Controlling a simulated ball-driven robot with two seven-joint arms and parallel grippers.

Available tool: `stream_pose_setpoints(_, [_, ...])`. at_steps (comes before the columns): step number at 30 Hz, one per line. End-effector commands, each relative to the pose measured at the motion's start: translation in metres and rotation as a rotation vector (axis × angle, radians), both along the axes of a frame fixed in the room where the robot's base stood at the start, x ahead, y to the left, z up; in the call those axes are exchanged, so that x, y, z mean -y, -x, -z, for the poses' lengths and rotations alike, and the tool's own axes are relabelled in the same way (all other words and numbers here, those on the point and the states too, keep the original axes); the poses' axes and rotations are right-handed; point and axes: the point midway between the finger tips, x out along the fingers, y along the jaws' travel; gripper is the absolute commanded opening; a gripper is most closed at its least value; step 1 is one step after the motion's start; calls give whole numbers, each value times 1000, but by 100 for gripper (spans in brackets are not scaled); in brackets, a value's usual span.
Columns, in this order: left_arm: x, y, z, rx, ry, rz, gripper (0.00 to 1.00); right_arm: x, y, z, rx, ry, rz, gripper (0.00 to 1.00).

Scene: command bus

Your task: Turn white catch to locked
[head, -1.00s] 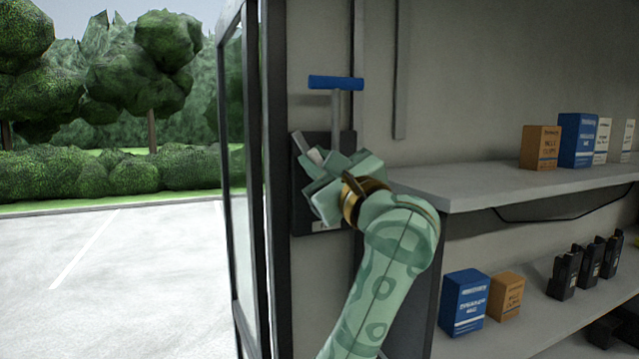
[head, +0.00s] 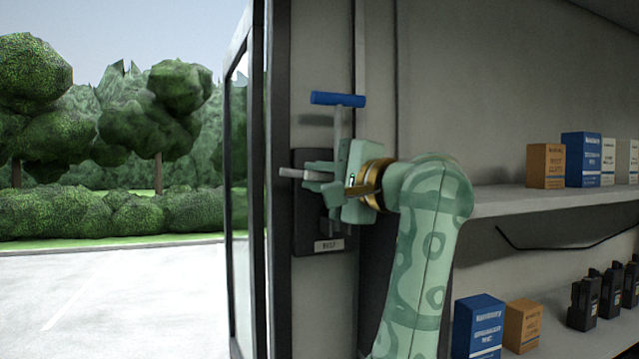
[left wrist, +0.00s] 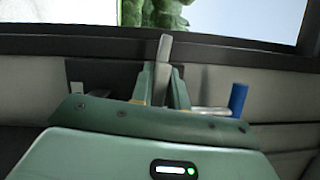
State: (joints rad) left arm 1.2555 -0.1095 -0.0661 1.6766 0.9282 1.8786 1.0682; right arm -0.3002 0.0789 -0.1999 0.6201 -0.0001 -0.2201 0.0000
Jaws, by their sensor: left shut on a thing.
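The white catch (head: 291,173) is a pale flat lever on a dark plate (head: 305,232) fixed to the wall beside the door frame. It points left, close to level, in the head view. My left gripper (head: 314,176) is shut on it, with the lever's free end sticking out past the fingers. In the left wrist view the catch (left wrist: 165,50) stands between the two fingertips (left wrist: 163,78). The gripper hides the catch's pivot end. A small label (head: 329,246) on the plate is too small to read surely. My right gripper is not in view.
A blue-ended T-handle (head: 338,99) on a grey stem stands just above my gripper; its blue part also shows in the left wrist view (left wrist: 238,98). Right are shelves (head: 520,200) with boxes and black devices. The dark door frame (head: 279,120) is close on the left.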

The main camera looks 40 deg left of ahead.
Motion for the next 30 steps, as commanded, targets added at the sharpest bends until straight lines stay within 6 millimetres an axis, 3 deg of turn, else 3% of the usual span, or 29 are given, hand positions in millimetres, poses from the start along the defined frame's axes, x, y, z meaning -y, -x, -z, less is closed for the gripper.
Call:
stream_pose_setpoints(10, [0,-1,3,123,69,2,0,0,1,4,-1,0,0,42])
stream_pose_setpoints(26, [0,-1,3,145,80,1,0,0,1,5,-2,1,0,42])
stream_pose_setpoints(27, [0,-1,3,145,80,1,19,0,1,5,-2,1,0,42])
stream_pose_setpoints(29, [0,-1,3,145,80,1,36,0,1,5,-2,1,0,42])
stream_pose_setpoints(30, [0,-1,3,145,80,1,36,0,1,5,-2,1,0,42])
